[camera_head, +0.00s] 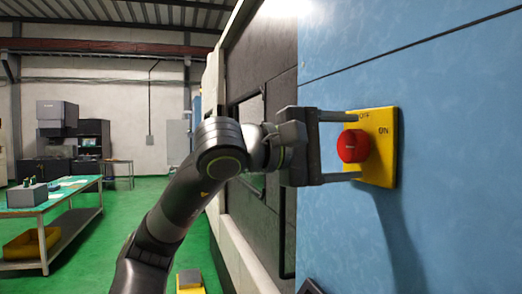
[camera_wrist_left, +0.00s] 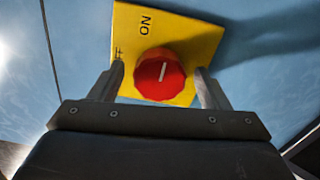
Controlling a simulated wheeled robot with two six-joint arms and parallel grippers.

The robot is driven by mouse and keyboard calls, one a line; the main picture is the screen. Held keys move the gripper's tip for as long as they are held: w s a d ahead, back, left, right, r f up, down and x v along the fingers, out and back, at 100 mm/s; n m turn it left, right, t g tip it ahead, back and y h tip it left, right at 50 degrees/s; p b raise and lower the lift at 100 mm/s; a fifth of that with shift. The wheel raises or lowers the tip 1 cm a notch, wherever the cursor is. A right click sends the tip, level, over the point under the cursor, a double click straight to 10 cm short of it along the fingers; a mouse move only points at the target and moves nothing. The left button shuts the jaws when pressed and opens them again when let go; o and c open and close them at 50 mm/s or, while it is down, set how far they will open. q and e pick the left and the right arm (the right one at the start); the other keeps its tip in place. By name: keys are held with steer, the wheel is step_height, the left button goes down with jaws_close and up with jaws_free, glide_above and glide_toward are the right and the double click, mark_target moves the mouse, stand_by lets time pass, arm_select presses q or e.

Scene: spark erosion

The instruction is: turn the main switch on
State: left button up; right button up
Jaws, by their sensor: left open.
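The main switch is a round red knob (camera_head: 353,146) on a yellow plate (camera_head: 384,165) fixed to the blue cabinet wall. The plate reads OFF at its top and ON at its right. The knob (camera_wrist_left: 160,75) carries a white line in the wrist view. My left gripper (camera_head: 355,146) is open, with one finger above the knob and one below it in the head view. In the wrist view its fingertips (camera_wrist_left: 160,68) stand on either side of the knob, with gaps visible. Whether the tips touch the plate is unclear. My right gripper is not in view.
The blue cabinet (camera_head: 450,120) fills the right side, and a dark machine front (camera_head: 262,60) stands beside it. A workbench (camera_head: 45,195) with a grey box and a yellow bin is at the left. The green floor (camera_head: 100,250) between is largely clear.

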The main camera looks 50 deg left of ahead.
arm_select(q)
steer(key=b+v, duration=1.1)
steer(key=v, duration=0.6)
steer(key=shift+w+d, duration=0.1)
